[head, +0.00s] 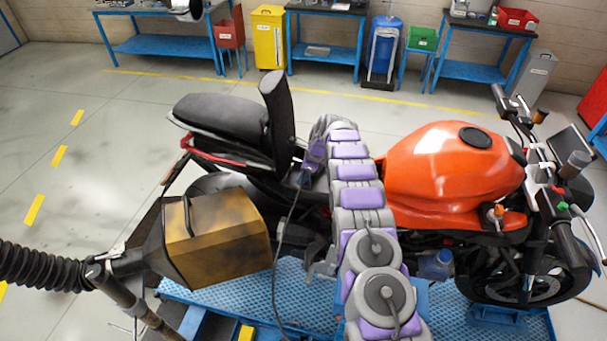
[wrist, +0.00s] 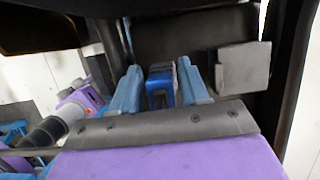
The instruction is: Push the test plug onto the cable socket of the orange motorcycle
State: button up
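The orange motorcycle (head: 440,172) stands side-on in the head view. My arm reaches across its middle, and my gripper (head: 307,176) is below the back of the seat. In the wrist view, the two light-blue fingers of my gripper (wrist: 160,88) stand on either side of a blue piece with a dark middle (wrist: 161,84), which looks like the test plug. A narrow dark gap shows beside it, so I cannot tell whether the fingers press on it. A thin black cable (head: 276,262) hangs from near my gripper. I cannot make out the cable socket.
A brown-yellow box-shaped hood (head: 222,238) on a black hose stands close left of my arm. Dark bike parts crowd my gripper, with a grey plate (wrist: 243,68) at its right in the wrist view. The blue lift platform (head: 455,318) lies below. Open floor is at left.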

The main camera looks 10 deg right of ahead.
jog(key=shift+o, duration=1.3)
jog(key=v, duration=1.7)
jog(key=shift+r, duration=0.2)
jog(key=shift+s+a, duration=0.1)
